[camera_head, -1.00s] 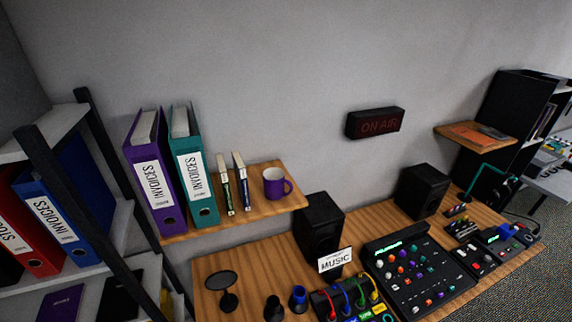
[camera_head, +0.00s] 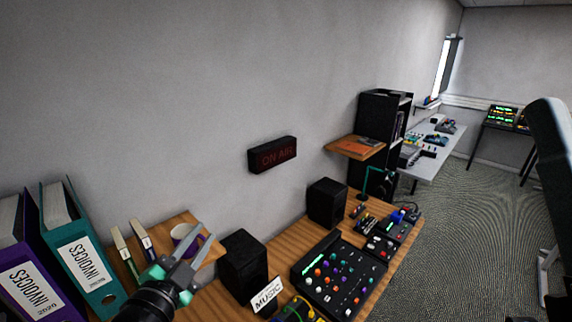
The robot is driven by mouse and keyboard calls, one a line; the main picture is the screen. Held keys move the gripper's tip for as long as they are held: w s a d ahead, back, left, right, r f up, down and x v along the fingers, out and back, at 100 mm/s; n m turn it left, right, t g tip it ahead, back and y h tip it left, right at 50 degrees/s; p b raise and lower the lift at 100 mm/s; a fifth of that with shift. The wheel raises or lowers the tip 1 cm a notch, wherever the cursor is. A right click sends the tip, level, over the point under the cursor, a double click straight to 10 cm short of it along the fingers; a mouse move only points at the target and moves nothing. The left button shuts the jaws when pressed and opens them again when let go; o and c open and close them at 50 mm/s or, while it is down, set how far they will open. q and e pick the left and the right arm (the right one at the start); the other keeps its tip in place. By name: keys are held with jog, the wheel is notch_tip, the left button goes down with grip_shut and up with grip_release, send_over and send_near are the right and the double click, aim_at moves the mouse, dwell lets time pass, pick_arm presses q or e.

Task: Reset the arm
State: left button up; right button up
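My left gripper (camera_head: 204,234) comes in at the bottom of the head view, with a black wrist and grey fingers with teal parts. Its two fingertips look apart, with nothing seen between them. It overlaps the purple mug (camera_head: 181,232) and the wooden wall shelf (camera_head: 212,251) in the picture; I see no clear contact. My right gripper is not in view.
Purple (camera_head: 27,265) and teal (camera_head: 82,250) binders stand at the left. A black speaker (camera_head: 243,262), a MUSIC card (camera_head: 266,296) and a mixer (camera_head: 337,272) are on the wooden desk (camera_head: 292,241). Carpet (camera_head: 480,220) is open at right; a dark chair (camera_head: 550,140) stands there.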

pick_arm(q)
jog(key=s+d+r+n+t, duration=0.1)
jog(key=s+r+t, duration=0.15)
jog(key=r, duration=0.55)
jog(key=s+d+r+n+t, duration=0.1)
jog(key=s+r, duration=0.2)
jog(key=r, duration=0.5)
jog(key=s+a+r+n+t+y, duration=0.1)
jog(key=s+a+r+n+t, duration=0.2)
jog(key=s+r+n+t, duration=0.85)
jog(key=s+f+m+g+b, duration=0.1)
jog(key=s+f+g+b, duration=0.1)
jog(key=f+b, duration=1.9)
jog(key=s+f+m+g+b, duration=0.1)
jog(key=s+f+g+b, duration=0.1)
jog(key=f+b, duration=1.8)
jog(key=shift+d+f+g+b, duration=0.2)
jog(key=shift+f+g+b, duration=0.25)
jog(key=shift+b, duration=0.85)
